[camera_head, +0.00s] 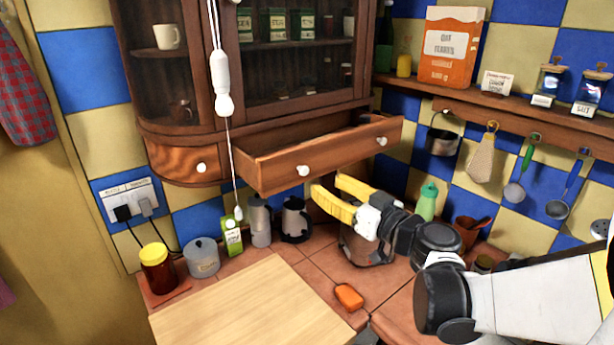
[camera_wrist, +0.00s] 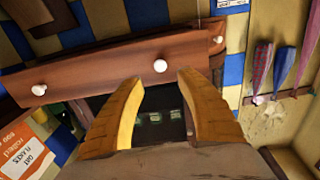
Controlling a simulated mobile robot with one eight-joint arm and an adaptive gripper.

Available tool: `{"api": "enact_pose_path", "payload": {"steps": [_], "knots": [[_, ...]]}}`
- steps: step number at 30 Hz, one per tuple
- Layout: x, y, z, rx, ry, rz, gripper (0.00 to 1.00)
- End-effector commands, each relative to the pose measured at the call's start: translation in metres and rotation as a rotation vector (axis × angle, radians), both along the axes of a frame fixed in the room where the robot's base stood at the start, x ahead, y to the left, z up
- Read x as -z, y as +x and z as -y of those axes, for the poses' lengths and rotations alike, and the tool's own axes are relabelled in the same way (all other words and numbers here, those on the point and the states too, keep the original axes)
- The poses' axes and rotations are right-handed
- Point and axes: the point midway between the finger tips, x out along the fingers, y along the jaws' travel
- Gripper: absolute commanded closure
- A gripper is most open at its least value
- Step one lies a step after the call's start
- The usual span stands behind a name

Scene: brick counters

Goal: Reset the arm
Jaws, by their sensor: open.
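My gripper (camera_head: 330,186) has two yellow fingers, spread apart with nothing between them. It is in front of the wall cabinet, just below the pulled-out wooden drawer (camera_head: 330,160). My arm reaches it from the lower right. In the wrist view my gripper (camera_wrist: 161,77) points at the drawer front (camera_wrist: 105,70), and a white knob (camera_wrist: 160,66) appears between the fingertips. That view looks turned over. I cannot tell whether a finger touches the drawer.
An orange sponge (camera_head: 348,296) lies on the tiles. A shelf with an oat box (camera_head: 451,48) and hanging utensils is at right. A cord (camera_head: 232,165) hangs left.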

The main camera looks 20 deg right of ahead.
Motion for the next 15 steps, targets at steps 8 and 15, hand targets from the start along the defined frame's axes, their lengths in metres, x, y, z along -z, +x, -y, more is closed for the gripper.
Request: {"api": "enact_pose_path", "payload": {"steps": [8,15], "knots": [[0.000,-0.023,0.007,0.000,0.000,0.000,0.57],[0.000,-0.023,0.007,-0.001,0.000,0.000,0.57]]}}
